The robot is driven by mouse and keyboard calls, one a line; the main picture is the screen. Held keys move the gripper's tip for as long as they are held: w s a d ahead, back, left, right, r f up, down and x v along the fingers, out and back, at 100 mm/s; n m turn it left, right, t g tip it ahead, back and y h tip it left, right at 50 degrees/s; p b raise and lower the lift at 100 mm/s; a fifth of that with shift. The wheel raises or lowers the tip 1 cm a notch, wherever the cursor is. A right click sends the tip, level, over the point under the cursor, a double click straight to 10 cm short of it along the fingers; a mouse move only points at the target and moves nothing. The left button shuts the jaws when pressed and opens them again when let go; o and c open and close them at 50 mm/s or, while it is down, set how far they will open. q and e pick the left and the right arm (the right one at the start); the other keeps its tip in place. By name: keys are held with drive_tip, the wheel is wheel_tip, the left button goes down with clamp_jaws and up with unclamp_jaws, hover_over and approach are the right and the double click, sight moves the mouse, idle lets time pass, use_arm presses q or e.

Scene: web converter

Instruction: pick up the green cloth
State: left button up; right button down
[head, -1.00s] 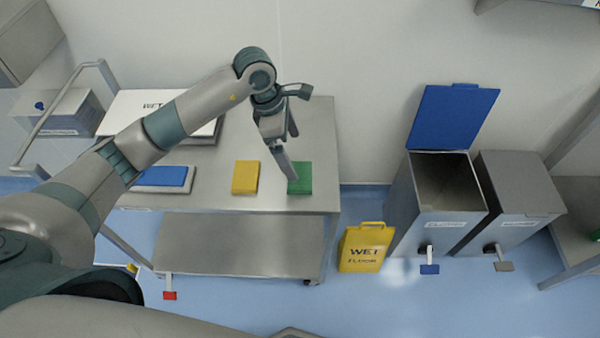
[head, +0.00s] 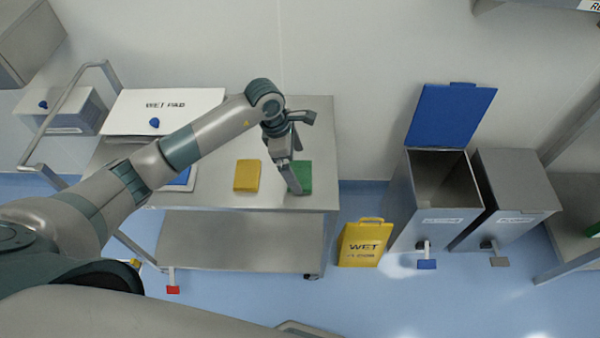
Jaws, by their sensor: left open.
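The green cloth (head: 303,178) lies flat and folded near the right front edge of the steel cart's top. My left gripper (head: 296,180) is over the cloth, pointing down, with its fingertips covering the cloth's left part. It is open, and nothing shows held in it. I cannot tell whether the fingertips touch the cloth. My right gripper is not in view.
A yellow cloth (head: 246,176) lies just left on the cart (head: 225,200). A blue cloth (head: 182,177) is partly behind my arm. A white wet pad box (head: 185,105) stands at the back. A yellow floor sign (head: 362,245) and an open blue-lidded bin (head: 437,190) stand to the right.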

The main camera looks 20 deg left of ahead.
sight(300, 173)
use_arm(q)
drive_tip(key=shift+p+x, duration=0.6)
drive_tip(key=shift+x, duration=1.05)
drive_tip(key=shift+a, duration=0.15)
drive_tip(key=c, duration=1.1)
